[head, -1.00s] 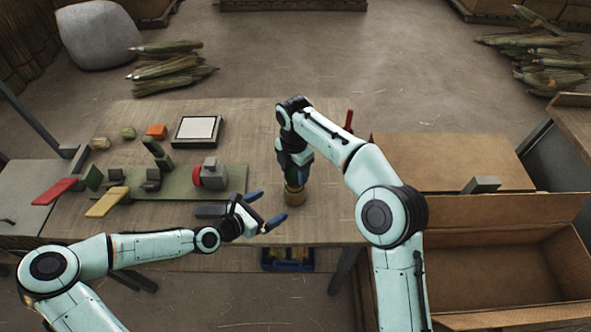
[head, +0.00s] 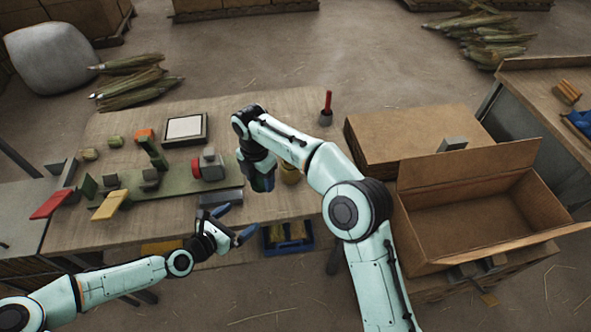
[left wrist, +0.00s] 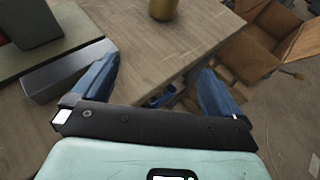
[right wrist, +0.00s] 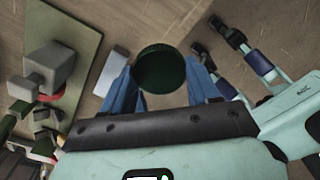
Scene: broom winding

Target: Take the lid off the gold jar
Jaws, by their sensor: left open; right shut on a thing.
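The gold jar (head: 290,173) stands on the table, partly behind my right arm in the head view. Its lower part shows at the top of the left wrist view (left wrist: 163,9); its top is cut off there. My right gripper (head: 262,182) is shut on the dark green lid (right wrist: 161,70), which shows as a round disc between its fingers. This gripper and lid are to the left of the jar, apart from it. My left gripper (head: 238,222) is open and empty near the table's front edge, with clear space between its fingers in the left wrist view (left wrist: 157,88).
A green board (head: 177,184) with a grey and red device (head: 208,165) lies left of my right gripper. A grey block (head: 221,198) is close to my left gripper. An open cardboard box (head: 470,215) stands right of the table. A pot with a red stick (head: 326,110) stands behind.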

